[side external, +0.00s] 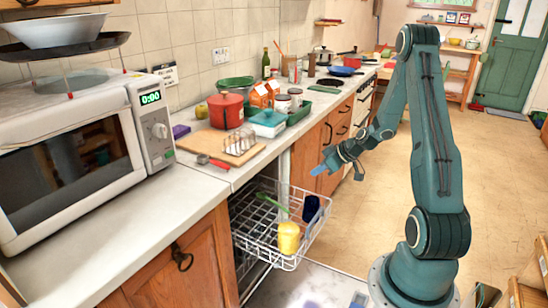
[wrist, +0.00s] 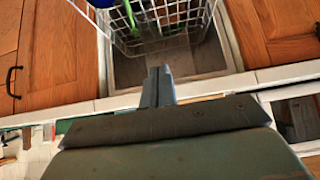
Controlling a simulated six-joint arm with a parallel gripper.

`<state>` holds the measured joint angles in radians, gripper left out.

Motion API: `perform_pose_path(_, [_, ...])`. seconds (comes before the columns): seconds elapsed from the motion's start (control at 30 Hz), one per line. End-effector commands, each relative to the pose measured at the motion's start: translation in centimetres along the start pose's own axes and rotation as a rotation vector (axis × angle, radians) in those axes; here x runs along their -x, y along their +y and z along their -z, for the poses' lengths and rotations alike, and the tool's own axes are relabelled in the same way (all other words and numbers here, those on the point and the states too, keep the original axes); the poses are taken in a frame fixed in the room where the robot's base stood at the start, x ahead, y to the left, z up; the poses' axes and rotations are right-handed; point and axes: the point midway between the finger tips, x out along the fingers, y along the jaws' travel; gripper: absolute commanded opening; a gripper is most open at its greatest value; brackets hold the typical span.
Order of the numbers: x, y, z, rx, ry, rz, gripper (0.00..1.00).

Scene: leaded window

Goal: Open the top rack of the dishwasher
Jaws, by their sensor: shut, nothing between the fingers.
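The top rack (side external: 322,222) is a white wire basket that stands well out of the dishwasher opening under the counter. It holds a yellow cup (side external: 288,238), a dark blue cup (side external: 311,208) and a green utensil (side external: 270,202). The open dishwasher door (side external: 310,285) lies low beneath it. My gripper (side external: 320,171) is shut and empty, above and apart from the rack. In the wrist view its closed fingers (wrist: 157,84) point toward the rack (wrist: 155,42), which is partly cut off at the top edge.
The counter (side external: 130,205) carries a microwave (side external: 75,155), a red pot (side external: 226,111) and a toast rack on a board. Wooden cabinets (side external: 190,262) flank the dishwasher.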

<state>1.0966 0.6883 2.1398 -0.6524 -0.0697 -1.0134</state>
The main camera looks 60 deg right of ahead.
Motion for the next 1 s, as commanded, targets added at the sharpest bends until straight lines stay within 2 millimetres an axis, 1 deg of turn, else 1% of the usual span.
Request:
perform_pose_path(0.1, [0.5,0.0,0.4,0.0,0.0,0.0,0.0])
perform_pose_path(0.27, [0.6,0.0,0.5,-0.001,-0.001,0.001,0.0])
perform_pose_path(0.3, [0.6,0.0,0.5,-0.001,-0.001,0.001,0.08])
perform_pose_path(0.43, [0.4,0.0,0.4,0.021,-0.012,0.005,0.33])
perform_pose_path(0.57, [-0.3,0.0,0.1,0.102,-0.054,0.022,0.34])
perform_pose_path(0.67, [-1.2,0.0,-0.5,0.217,-0.113,0.051,0.34])
perform_pose_path(0.77, [-2.2,0.1,-1.1,0.37,-0.192,0.092,0.34])
perform_pose_path(1.0, [-4.4,0.8,-2.6,0.786,-0.411,0.246,0.34])
